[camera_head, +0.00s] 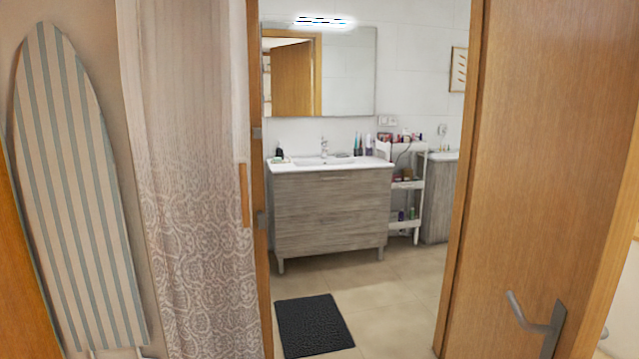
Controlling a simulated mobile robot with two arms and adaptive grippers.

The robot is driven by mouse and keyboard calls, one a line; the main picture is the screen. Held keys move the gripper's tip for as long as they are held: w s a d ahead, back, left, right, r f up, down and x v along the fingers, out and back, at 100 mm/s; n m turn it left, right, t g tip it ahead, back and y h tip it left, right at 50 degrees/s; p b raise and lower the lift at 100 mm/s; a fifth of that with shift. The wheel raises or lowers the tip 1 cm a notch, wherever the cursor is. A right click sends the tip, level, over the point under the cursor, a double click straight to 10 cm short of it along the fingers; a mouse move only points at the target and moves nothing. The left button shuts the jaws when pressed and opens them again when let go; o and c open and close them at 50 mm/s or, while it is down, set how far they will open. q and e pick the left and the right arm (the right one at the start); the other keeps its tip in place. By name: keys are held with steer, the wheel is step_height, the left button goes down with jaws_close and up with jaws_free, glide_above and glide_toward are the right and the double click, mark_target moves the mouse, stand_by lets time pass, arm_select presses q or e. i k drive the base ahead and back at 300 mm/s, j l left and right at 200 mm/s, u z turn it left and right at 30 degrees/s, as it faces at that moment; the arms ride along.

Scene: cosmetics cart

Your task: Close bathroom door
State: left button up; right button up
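The wooden bathroom door (560,150) stands open at the right of the head view, with a metal lever handle (535,322) low on its face. The doorway's left jamb (262,180) and right jamb (464,180) frame the open bathroom. Neither of my grippers is in view, and nothing of mine shows touching the door.
A patterned curtain (200,200) and a striped ironing board (75,190) stand left of the doorway. Inside are a grey vanity (330,215), a mirror (318,75), a white cart (405,225) and a dark mat (313,325). Tiled floor (400,305) right of the mat is clear.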

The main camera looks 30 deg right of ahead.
mark_target(554, 213)
steer(key=k+l+z, duration=0.25)
steer(key=l+z, duration=0.25)
steer(key=l, duration=1.05)
steer(key=l+z, duration=0.5)
steer(key=l, duration=1.05)
